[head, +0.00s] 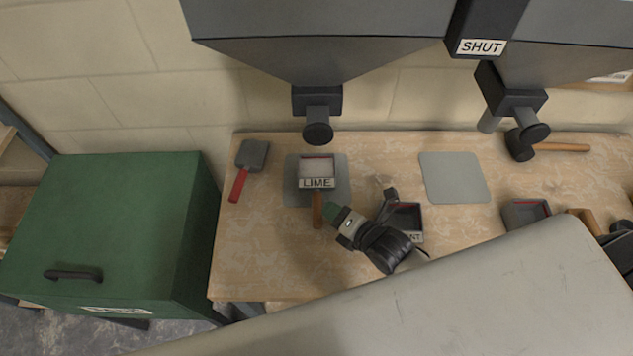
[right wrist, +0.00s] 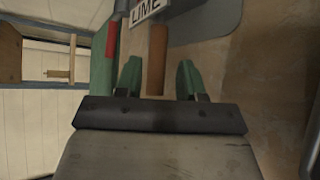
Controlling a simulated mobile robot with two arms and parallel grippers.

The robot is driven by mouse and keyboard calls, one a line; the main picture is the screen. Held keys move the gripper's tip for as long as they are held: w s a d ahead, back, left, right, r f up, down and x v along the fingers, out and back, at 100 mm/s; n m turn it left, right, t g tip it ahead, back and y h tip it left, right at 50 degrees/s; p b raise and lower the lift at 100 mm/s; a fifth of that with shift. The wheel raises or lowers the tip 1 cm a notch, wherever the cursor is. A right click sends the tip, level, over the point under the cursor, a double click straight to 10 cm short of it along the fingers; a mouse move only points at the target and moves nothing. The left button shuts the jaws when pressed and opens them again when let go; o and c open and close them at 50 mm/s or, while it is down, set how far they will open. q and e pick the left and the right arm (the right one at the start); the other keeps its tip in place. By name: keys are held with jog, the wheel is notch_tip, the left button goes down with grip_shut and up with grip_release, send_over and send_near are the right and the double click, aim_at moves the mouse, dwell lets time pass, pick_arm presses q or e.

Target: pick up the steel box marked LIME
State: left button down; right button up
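The steel box marked LIME (head: 317,168) is a small open box with a white label. It stands on a grey mat (head: 341,182) on the bench, with its wooden handle (head: 317,212) pointing toward me. My right gripper (head: 331,211) has its green tips close to that handle. In the right wrist view the two fingers (right wrist: 158,80) are apart, with the handle (right wrist: 157,58) showing between them and only the label edge of the LIME box (right wrist: 145,10) in view. My left gripper is out of view.
A second dark box (head: 406,217) with a partly hidden label lies behind my right gripper. A scoop (head: 252,155) with a red handle lies left of the LIME box. A bare grey mat (head: 454,178) is to the right. Hopper spouts (head: 317,115) hang above. A green bin (head: 110,220) stands left.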

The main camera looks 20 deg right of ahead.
aim_at(321, 205)
jog(key=shift+p+x, duration=0.6)
jog(key=shift+x, duration=2.05)
jog(key=shift+a+r, duration=0.1)
grip_shut()
